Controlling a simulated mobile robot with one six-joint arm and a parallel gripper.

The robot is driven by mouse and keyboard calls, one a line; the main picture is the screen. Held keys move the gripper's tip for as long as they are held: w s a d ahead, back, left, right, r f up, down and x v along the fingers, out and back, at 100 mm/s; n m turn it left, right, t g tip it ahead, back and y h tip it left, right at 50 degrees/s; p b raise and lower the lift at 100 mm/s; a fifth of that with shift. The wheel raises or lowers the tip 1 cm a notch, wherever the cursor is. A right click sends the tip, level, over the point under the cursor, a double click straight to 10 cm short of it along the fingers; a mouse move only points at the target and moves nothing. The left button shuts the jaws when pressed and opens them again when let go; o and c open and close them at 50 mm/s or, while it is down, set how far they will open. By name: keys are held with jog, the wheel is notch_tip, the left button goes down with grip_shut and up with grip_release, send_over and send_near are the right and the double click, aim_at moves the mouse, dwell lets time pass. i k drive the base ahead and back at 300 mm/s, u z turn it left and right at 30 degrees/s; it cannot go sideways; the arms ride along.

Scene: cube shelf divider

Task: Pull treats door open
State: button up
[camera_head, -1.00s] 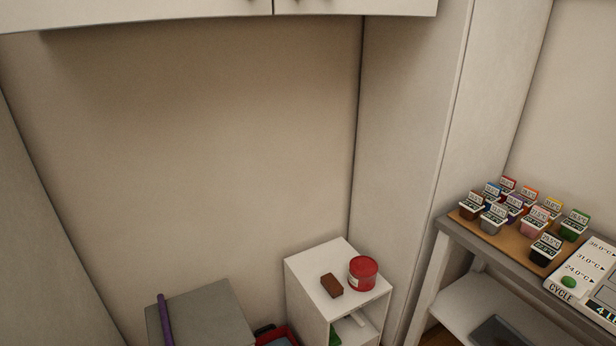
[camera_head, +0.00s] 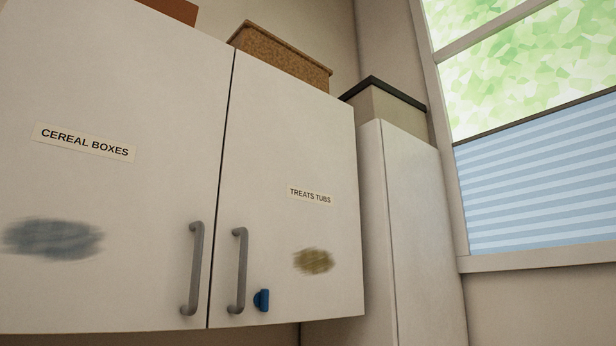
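The treats door (camera_head: 290,170) is the right-hand white door of a wall cabinet, labelled "TREATS TUBS" (camera_head: 310,195). It is shut, level with the door beside it. Its grey vertical bar handle (camera_head: 240,270) is near its lower left edge. A small blue piece (camera_head: 261,300) sits on the door just right of the handle's lower end. A blurred tan smudge (camera_head: 314,261) is on the door's lower right. My gripper is not in view.
The left door (camera_head: 110,190), labelled "CEREAL BOXES", is also shut and has its own grey handle (camera_head: 192,268). A cork-like box (camera_head: 280,57) stands on top. A tall white cabinet (camera_head: 415,230) stands to the right, before a window with a striped blue blind (camera_head: 540,180).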

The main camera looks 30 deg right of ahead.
aim_at(287, 222)
jog(key=u, duration=0.45)
jog(key=k, duration=1.35)
jog(key=u, duration=0.5)
jog(key=i, duration=1)
jog(key=u, duration=0.15)
